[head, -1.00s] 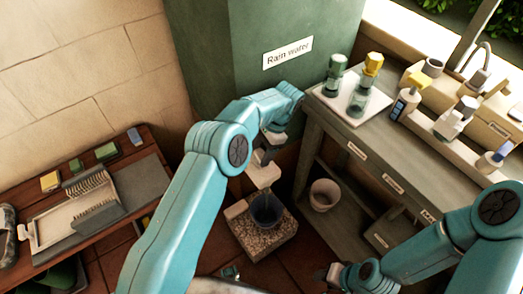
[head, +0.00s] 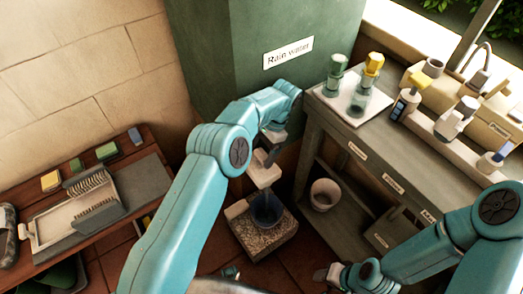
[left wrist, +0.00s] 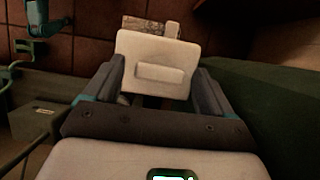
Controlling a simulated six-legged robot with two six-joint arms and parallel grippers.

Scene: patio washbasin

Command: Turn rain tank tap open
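The green rain tank (head: 225,70) carries a "Rain water" label. My left arm reaches across its lower front, and my left gripper (head: 268,152) is low in front of the tank. A cream block (head: 264,172), perhaps part of the tap, shows just under it. In the left wrist view a cream plate (left wrist: 155,52) with a raised bar sits between my two dark, spread fingers. I cannot tell whether they press on it. The tap's handle is not clearly visible. A dark blue bucket (head: 265,212) stands below. My right gripper (head: 328,275) is low, its fingers unclear.
The bucket stands on a gravel tray (head: 262,243). A grey bench (head: 330,113) with a white tray and bottles is at right, with a pale pot (head: 325,194) on its lower shelf. A wooden shelf (head: 130,160) with brushes is at left.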

